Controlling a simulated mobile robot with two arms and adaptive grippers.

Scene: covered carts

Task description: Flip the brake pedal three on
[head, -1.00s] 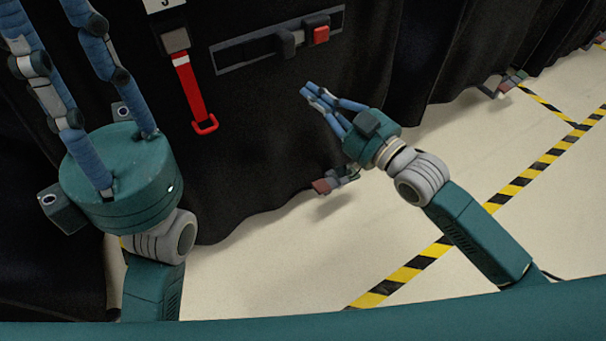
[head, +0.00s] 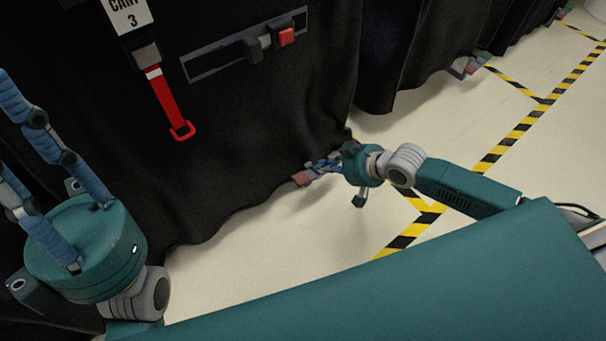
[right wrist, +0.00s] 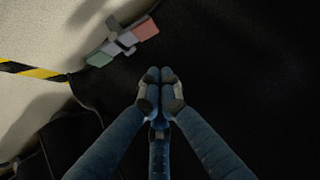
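The brake pedal of cart 3 (head: 301,178) shows in the head view low at the cloth's lower edge, its reddish end visible, the rest hidden behind my right gripper. In the right wrist view the pedal (right wrist: 123,42) is a rocker bar with a red end, a grey middle and a green end, tilted at upper left. My right gripper (head: 325,166) is beside the pedal; its fingertips (right wrist: 161,76) are together and empty, apart from the pedal in the wrist view. My left gripper (head: 22,150) is at the left with fingers spread, tips partly cut off.
The black-covered cart bears a "CART 3" label (head: 127,14), a red strap handle (head: 170,105) and a slotted panel with a slider (head: 222,53) and red block (head: 286,37). Another pedal (head: 472,66) lies farther right. Yellow-black tape (head: 520,127) marks the open floor.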

